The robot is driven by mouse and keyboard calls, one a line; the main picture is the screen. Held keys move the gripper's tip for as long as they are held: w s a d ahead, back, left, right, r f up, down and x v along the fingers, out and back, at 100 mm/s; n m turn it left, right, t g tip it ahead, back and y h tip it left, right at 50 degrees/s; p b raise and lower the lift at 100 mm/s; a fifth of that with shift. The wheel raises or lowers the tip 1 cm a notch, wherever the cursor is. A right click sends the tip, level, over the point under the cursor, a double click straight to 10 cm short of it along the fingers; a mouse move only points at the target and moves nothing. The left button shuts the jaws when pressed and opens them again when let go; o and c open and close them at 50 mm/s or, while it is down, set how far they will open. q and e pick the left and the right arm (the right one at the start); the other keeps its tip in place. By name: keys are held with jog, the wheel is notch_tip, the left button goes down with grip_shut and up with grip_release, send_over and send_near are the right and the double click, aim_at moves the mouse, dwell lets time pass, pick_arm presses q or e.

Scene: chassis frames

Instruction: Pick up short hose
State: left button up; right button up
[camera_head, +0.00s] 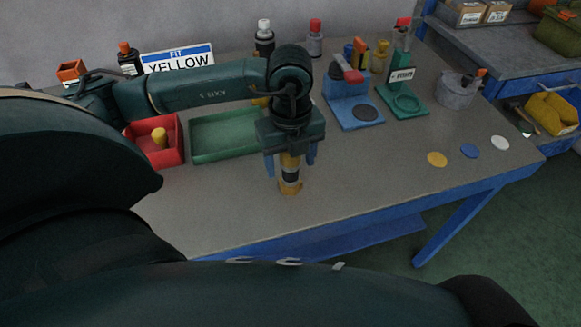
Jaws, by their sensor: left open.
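My left gripper (290,160) points down over the workbench with its two blue fingers apart. An upright yellow cylinder with a dark band (290,182) stands on the bench below the gripper, its upper part between the fingers. I cannot tell whether the fingers touch it. It may be the short hose; nothing else in view shows clearly as a hose. Its top is hidden by the gripper body. My right gripper is not in view.
A red tray (179,139) holding a yellow piece (159,137) and a green tray (225,152) lie left. A blue fixture (349,107), a green stand (404,87) and a grey pot (456,93) stand right. Bottles stand behind.

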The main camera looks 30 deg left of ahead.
pick_arm(q)
jog(key=shift+c, duration=0.5)
jog(key=c, duration=1.1)
jog(key=shift+r, duration=0.1)
